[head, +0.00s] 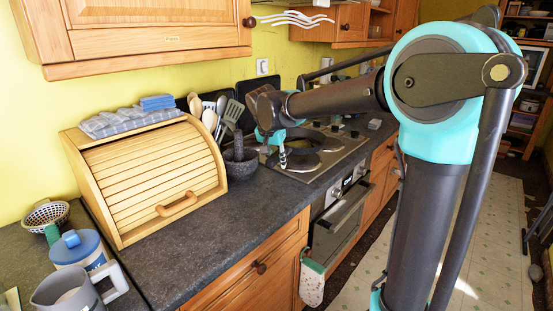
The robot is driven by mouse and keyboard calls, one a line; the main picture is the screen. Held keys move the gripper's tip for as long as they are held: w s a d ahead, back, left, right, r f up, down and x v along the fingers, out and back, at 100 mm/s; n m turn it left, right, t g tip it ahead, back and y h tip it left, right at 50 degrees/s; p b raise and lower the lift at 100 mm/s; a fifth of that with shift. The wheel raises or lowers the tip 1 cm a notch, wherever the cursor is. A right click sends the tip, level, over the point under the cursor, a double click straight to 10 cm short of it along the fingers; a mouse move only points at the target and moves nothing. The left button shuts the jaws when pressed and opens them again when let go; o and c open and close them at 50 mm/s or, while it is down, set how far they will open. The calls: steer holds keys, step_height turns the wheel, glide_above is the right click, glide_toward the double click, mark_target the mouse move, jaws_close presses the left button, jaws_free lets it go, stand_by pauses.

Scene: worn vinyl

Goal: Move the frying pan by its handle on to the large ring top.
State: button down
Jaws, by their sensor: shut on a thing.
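My gripper (277,150) points down over the left part of the hob (343,157), just right of the dark stone mortar. Its teal fingers are small in this view and they close on something thin, which appears to be the frying pan's handle. A dark round shape (308,139) beside the fingers looks like the frying pan, low over the hob. I cannot tell whether it touches the hob. Pale round ring tops show on the hob, one of them near the front edge (298,162). My gripper and arm hide part of the hob's back left.
The mortar with its pestle (240,160) stands close left of my gripper. A wooden bread bin (150,185) with folded cloths on top, and utensils (209,115), stand further left. Wall cupboards (150,35) hang above. The dark worktop (250,220) in front is clear.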

mark_target(272, 158)
stand_by(0.4)
steer(key=shift+f, duration=2.85)
stand_by(0.4)
steer(key=c, duration=1.2)
jaws_free()
steer(key=shift+r, duration=0.15)
steer(key=shift+v, duration=3.8)
steer(key=shift+s+a, duration=0.1)
steer(key=shift+s, duration=0.1)
